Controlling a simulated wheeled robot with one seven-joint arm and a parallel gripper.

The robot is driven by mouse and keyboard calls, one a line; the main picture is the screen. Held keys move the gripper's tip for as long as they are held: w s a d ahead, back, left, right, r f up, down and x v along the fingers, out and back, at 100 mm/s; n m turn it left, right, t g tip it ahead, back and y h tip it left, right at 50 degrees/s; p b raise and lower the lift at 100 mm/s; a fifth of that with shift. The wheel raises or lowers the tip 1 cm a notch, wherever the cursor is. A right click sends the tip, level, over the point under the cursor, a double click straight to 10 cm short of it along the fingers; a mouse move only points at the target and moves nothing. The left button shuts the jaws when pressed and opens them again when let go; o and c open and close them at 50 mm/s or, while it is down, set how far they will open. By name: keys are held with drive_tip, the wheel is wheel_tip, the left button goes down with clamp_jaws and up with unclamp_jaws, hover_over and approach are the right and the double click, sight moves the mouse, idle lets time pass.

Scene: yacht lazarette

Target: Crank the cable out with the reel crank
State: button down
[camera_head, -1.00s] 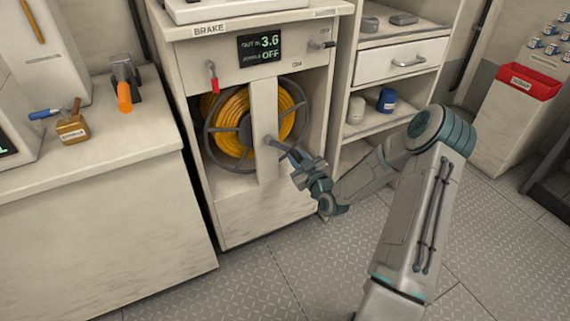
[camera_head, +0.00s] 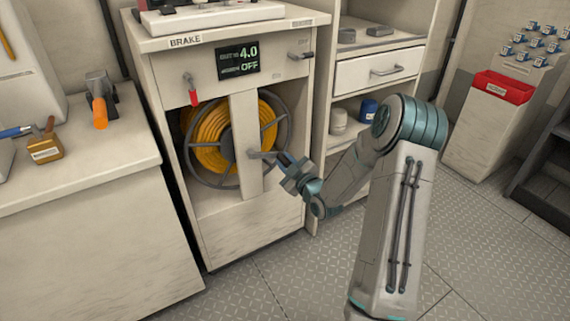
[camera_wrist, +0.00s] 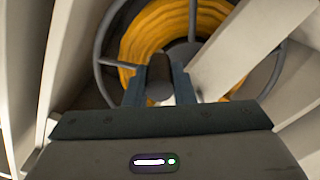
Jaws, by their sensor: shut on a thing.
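The cable reel (camera_head: 280,118) holds coiled yellow cable (camera_head: 208,140) inside the open front of a cabinet, behind an upright post (camera_head: 246,135). The reel crank (camera_head: 263,154) sticks out at the reel's middle, in front of the post. My gripper (camera_head: 284,162) reaches the crank from the right and is shut on its handle. In the wrist view, the dark round handle end (camera_wrist: 159,80) sits between the two fingers, with the yellow cable (camera_wrist: 150,38) behind it. The display (camera_head: 238,58) above the reel reads 4.0 and OFF. The red-tipped brake lever (camera_head: 193,92) points down.
A counter (camera_head: 90,165) at the left bears an orange-handled tool (camera_head: 100,112) and a wooden brush (camera_head: 46,146). A shelf unit with a drawer (camera_head: 378,70) stands right of the cabinet, and a red bin (camera_head: 503,87) farther right. The floor (camera_head: 280,280) in front is clear.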

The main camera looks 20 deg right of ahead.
drive_tip(key=shift+d, duration=0.1)
drive_tip(key=c, duration=1.2)
unclamp_jaws()
drive_tip(key=shift+c, duration=0.2)
drive_tip(key=p+v, duration=0.2)
drive_tip(key=v, duration=1.2)
drive_tip(key=shift+w+r, duration=0.15)
